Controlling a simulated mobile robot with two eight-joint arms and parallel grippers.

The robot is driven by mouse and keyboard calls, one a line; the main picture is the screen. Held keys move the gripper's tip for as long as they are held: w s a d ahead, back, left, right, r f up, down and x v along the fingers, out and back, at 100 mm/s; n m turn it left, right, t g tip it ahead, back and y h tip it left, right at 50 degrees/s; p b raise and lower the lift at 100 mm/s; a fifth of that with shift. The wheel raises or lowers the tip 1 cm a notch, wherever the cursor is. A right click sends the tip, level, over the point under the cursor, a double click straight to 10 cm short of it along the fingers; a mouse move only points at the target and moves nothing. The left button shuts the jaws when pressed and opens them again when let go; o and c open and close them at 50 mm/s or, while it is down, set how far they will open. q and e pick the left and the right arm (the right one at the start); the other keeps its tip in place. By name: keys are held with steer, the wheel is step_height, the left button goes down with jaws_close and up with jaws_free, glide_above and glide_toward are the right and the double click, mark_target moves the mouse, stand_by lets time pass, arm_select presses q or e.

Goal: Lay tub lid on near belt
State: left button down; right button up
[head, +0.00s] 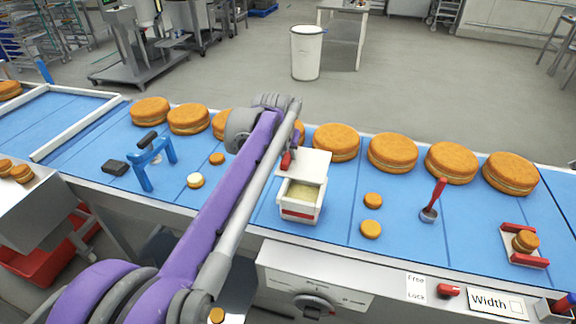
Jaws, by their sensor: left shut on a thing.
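A white tub (302,214) with a red stripe stands on the blue belt (340,236), its pale yellow contents showing through the open front of its top. The white tub lid (310,163) is at the tub's back edge, over its rear part; I cannot tell whether it touches the tub. My left gripper (288,160) is shut on the lid at its left side, beside a small red part. My arm hides some of the belt and part of a cake behind it. My right gripper is not in view.
Several large filled rounds (393,152) line the belt's far side. Small rounds (372,229), a red-handled tool (434,200), a red-ended holder (524,244) and a blue stand (152,160) are on the belt. Bare belt lies right of the tub.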

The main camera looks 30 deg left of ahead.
arm_select(q)
steer(key=shift+r, duration=0.95)
steer(key=shift+r+p, duration=1.25)
steer(key=shift+r, duration=0.95)
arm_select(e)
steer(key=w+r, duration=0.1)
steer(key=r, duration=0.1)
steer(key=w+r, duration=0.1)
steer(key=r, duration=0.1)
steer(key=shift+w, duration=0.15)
arm_select(q)
steer(key=shift+f, duration=0.15)
